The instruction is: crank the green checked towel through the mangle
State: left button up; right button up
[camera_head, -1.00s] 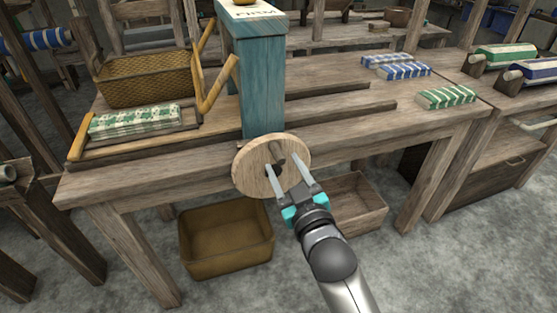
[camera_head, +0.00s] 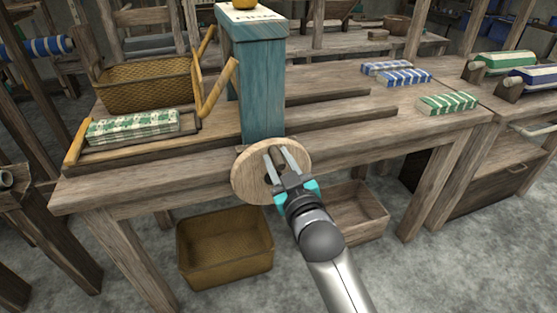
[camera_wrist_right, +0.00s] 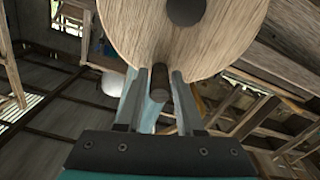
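The green checked towel (camera_head: 132,127) lies folded on the wooden feed board at the left of the bench. The mangle is a teal post (camera_head: 262,92) standing beside it. A round wooden crank wheel (camera_head: 245,181) is at the bench's front edge, below the post. My right gripper (camera_head: 277,153) is at the wheel's face. My left gripper is not in view.
A wicker basket (camera_head: 148,82) stands behind the towel, near bent wooden bars (camera_head: 216,88). Blue striped cloths (camera_head: 405,78) and a green striped cloth (camera_head: 447,103) lie on the right of the bench. A yellow-brown bin (camera_head: 225,248) and a wooden crate (camera_head: 365,214) are below.

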grip_shut()
dwell(1.0)
